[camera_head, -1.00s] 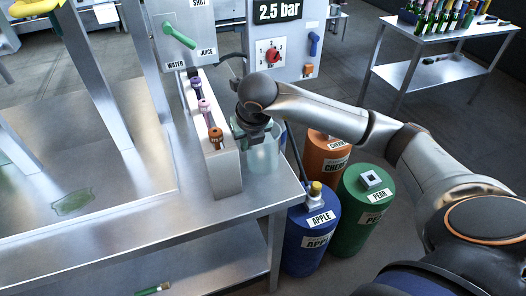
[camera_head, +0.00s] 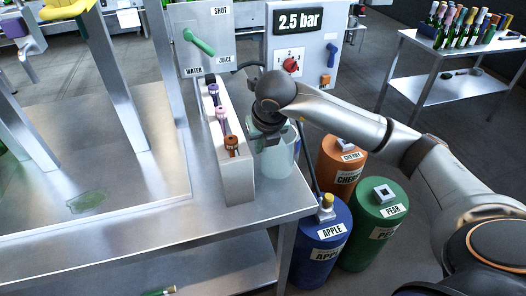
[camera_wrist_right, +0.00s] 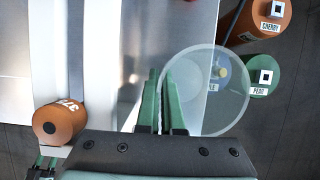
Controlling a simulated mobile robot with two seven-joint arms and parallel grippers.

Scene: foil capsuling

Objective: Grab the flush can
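The flush can is a translucent pale cylinder (camera_head: 283,160) beside the white rack, at the right edge of the steel table. In the right wrist view it shows from above as a round see-through rim (camera_wrist_right: 222,112). My right gripper (camera_head: 268,128) is at its upper left side. In the wrist view its two green fingers (camera_wrist_right: 160,95) are close together, one on each side of the can's left wall, and look shut on it; finger contact is hard to make out. My left gripper is not in view.
A white rack (camera_head: 237,183) with small coloured capsules stands left of the can. Blue apple (camera_head: 321,265), green pear (camera_head: 370,250) and orange cherry (camera_head: 335,180) barrels stand below the table edge. A panel reads 2.5 bar (camera_head: 300,60). The steel table (camera_head: 180,230) has free room at left.

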